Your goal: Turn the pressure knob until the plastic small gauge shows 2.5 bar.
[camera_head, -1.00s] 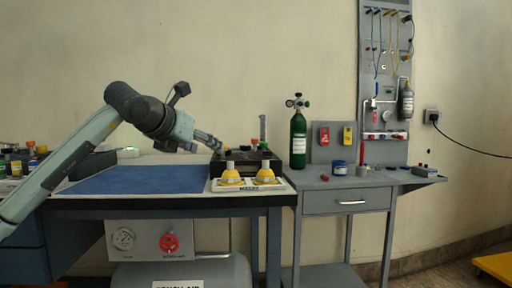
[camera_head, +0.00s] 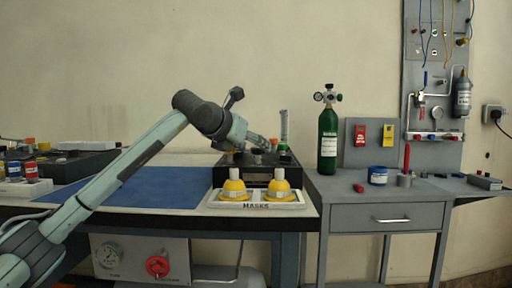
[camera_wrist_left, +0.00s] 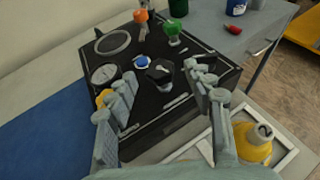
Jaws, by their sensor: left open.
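The black trainer box (camera_head: 226,175) stands on the bench behind the masks. In the left wrist view its top panel (camera_wrist_left: 190,103) carries a black knob (camera_wrist_left: 160,73), a blue knob (camera_wrist_left: 142,62) and a green knob (camera_wrist_left: 173,30). A small white-faced round gauge (camera_wrist_left: 104,74) sits at the panel's left; its reading is too small to tell. I cannot tell for sure which knob sets the pressure. My left gripper (camera_head: 268,146) is over the box; in the wrist view its open fingers (camera_wrist_left: 163,76) lie on either side of the black knob, apart from it. My right gripper is not in view.
Two yellow masks (camera_head: 234,187) stand in a white tray (camera_head: 258,205) in front of the box. A blue mat (camera_head: 130,187) lies to the left. A green cylinder (camera_head: 328,142) stands on the grey side table (camera_head: 345,185) at right.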

